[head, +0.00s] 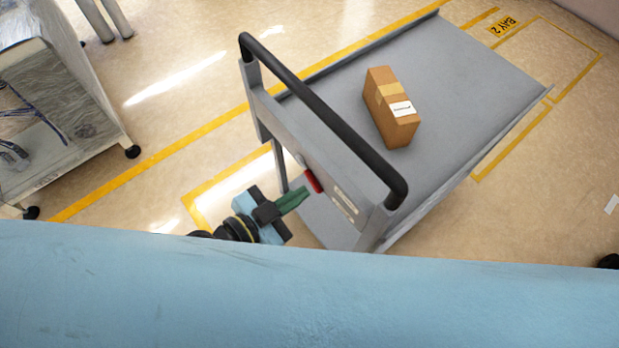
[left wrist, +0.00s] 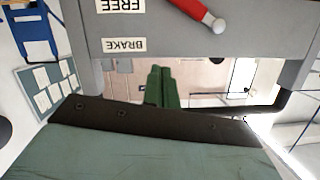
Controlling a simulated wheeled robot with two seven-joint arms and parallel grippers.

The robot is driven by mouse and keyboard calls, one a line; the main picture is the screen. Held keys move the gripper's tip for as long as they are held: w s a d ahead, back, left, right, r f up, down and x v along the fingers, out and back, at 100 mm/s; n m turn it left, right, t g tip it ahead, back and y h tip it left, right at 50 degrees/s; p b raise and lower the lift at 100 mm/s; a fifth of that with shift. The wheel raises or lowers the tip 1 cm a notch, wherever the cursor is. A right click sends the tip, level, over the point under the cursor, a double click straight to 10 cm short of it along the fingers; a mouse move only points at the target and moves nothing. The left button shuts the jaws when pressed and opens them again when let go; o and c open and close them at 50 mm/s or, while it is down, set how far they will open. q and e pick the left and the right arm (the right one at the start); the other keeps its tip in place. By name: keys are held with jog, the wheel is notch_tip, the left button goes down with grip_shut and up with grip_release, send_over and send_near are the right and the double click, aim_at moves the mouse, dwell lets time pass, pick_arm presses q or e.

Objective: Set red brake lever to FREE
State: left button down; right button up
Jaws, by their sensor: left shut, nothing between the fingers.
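The red brake lever (head: 313,181) is on the panel under the cart's handle. In the left wrist view the red lever (left wrist: 192,8) slants down to the right to a pale ball end (left wrist: 218,25); its other end is out of frame. Left of it, upside down, are the FREE label (left wrist: 121,6) and the BRAKE label (left wrist: 125,45). My left gripper (head: 305,192) is shut and empty, its green fingers close beside the lever in the head view. In the left wrist view the fingers (left wrist: 162,88) are apart from the lever. My right gripper is not in view.
The grey cart (head: 470,75) carries a cardboard box (head: 391,108). Its black handle (head: 320,115) arches above the lever panel. A wrapped wheeled unit (head: 60,90) stands at the left. Floor between it and the cart is clear, with yellow lines.

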pick_arm(q)
jog(key=v, duration=0.5)
jog(key=shift+s, duration=0.1)
jog(key=shift+f, duration=0.1)
dwell(0.3)
jog(key=s+a+f+n+g+y, duration=0.15)
jog(key=a+f, duration=0.25)
jog(key=f, duration=0.5)
jog(key=a+f+n+g+y, duration=0.1)
jog(key=a+f+n+y, duration=0.2)
jog(key=f, duration=0.6)
jog(key=a+f+g+y, duration=0.1)
jog(key=a+f+y, duration=0.2)
jog(key=a+f, duration=0.45)
jog(key=s+a+f+n+g+y, duration=0.1)
jog(key=s+f+n+g, duration=0.1)
jog(key=s+f, duration=0.6)
jog(key=s+a+f+n+g+y, duration=0.1)
jog(key=s+f+g, duration=0.3)
jog(key=s+f, duration=0.4)
jog(key=s+n+y, duration=0.1)
jog(key=s, duration=0.4)
jog(key=shift+s+g, duration=0.2)
jog(key=shift+g, duration=0.15)
